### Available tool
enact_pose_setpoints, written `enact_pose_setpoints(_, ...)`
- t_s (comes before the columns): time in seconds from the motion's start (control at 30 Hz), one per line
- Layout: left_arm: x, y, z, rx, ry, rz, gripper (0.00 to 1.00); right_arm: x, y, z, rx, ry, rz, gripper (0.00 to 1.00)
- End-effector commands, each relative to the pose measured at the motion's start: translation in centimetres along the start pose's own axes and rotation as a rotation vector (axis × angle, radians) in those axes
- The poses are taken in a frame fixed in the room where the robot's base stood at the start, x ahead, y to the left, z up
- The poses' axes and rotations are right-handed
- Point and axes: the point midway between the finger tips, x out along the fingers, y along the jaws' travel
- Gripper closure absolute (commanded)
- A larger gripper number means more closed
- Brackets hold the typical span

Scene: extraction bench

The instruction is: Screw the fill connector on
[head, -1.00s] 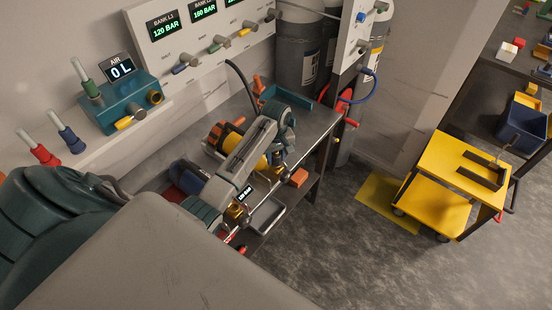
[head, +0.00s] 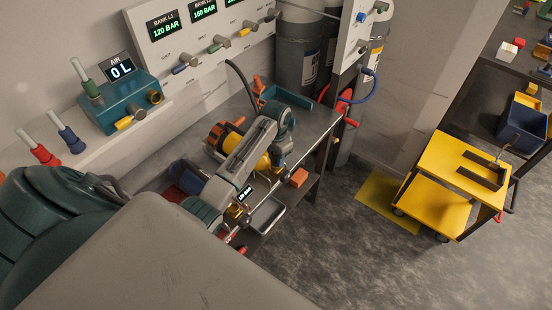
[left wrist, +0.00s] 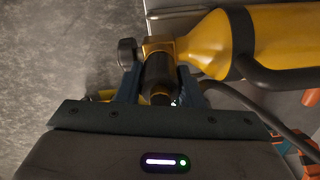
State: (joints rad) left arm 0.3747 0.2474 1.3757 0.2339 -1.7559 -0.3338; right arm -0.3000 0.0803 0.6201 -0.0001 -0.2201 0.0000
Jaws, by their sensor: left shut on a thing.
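My left gripper (left wrist: 160,88) is shut on the dark, round fill connector (left wrist: 159,70) in the left wrist view. The connector lies against the brass valve (left wrist: 158,45) of a yellow cylinder (left wrist: 208,42); its thread is hidden, so I cannot tell how far it is on. A black knob (left wrist: 127,52) sticks out from the valve's left side. In the head view my forearm crosses over the yellow cylinder (head: 262,164), and the gripper itself is mostly covered near the bench's front edge. My right gripper is in neither current view.
A dark hose (left wrist: 245,112) curves away right of the gripper. An orange block (head: 299,177) sits at the bench's front edge. A wall panel (head: 210,45) with valves stands behind. A yellow cart (head: 455,165) stands to the right, with open floor (head: 340,255) before it.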

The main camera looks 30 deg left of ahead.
Motion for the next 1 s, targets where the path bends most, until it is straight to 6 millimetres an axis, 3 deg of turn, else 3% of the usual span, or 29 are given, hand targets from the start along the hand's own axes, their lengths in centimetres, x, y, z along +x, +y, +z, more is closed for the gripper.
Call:
enact_pose_setpoints(0.7, 0.07, 0.0, 0.0, 0.974, 0.0, 0.0, 0.94, 0.0, -0.02, 0.0, 0.0, 0.0, 0.0, 1.0)
enact_pose_setpoints(1.0, 0.08, 0.0, 0.0, 1.172, 0.0, 0.0, 0.94, 0.0, -0.03, 0.0, 0.0, 0.0, 0.0, 1.0)
